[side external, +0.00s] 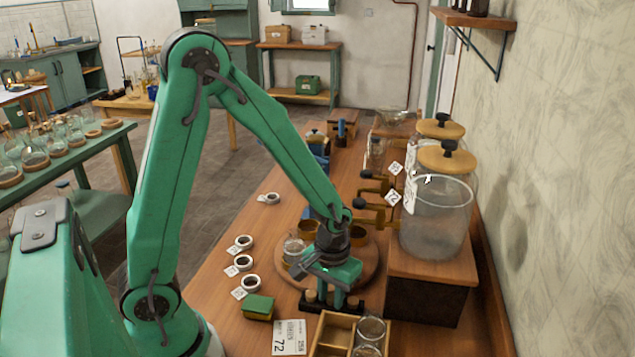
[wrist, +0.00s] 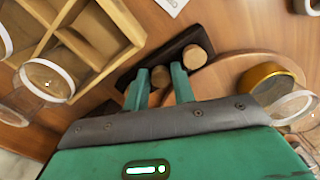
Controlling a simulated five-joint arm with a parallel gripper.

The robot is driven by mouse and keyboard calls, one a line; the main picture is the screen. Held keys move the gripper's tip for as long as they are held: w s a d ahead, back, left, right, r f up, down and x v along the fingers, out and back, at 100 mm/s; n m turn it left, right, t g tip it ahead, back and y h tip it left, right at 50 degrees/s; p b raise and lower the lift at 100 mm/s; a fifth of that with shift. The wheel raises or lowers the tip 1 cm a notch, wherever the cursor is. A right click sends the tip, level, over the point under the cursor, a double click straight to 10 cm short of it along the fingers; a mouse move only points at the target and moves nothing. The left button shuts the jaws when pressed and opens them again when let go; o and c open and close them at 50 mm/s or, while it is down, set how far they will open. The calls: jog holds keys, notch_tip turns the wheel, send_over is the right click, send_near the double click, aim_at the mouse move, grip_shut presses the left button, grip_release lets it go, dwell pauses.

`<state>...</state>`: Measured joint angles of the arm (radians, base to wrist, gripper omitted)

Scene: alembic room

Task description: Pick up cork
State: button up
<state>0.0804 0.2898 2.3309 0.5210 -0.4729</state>
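A dark rack (wrist: 150,62) holds small tan corks. One cork (wrist: 195,57) stands clear of the fingers in the wrist view. Another cork (wrist: 160,77) shows between my two green fingertips. My gripper (wrist: 161,80) is pointed down over the rack, its fingers apart on either side of that cork; I cannot tell whether they touch it. In the side external view my gripper (side external: 338,292) is low over the rack (side external: 360,306), and a cork (side external: 311,296) shows left of the fingers. The gripper hides part of the rack.
A wooden divided box (side external: 330,334) with glass jars (side external: 371,330) is close in front. A round wooden board (side external: 372,284) with a glass vessel (side external: 294,249) lies behind. A large glass jar (side external: 435,225) stands on a raised block at right. A green-yellow sponge (side external: 258,306) lies left.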

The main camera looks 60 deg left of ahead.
grip_shut()
jog(key=shift+r, duration=0.2)
jog(key=shift+r, duration=0.8)
jog(key=r, duration=0.2)
jog(key=shift+s+d+r, duration=0.2)
jog(key=shift+d+r, duration=0.1)
jog(key=shift+d, duration=0.05)
jog(key=s+d+r, duration=0.6)
jog(key=d, duration=0.2)
jog(key=shift+s+d+r, duration=0.2)
jog(key=shift+d, duration=0.2)
jog(key=shift+w+a, duration=0.1)
notch_tip(320, 180, up, 3)
jog(key=n, duration=0.3)
send_over(331, 301)
jog(key=s, duration=0.1)
jog(key=a+r+n, duration=0.3)
jog(key=a, duration=1.2)
jog(key=shift+w+r, duration=0.2)
jog(key=shift+w, duration=0.1)
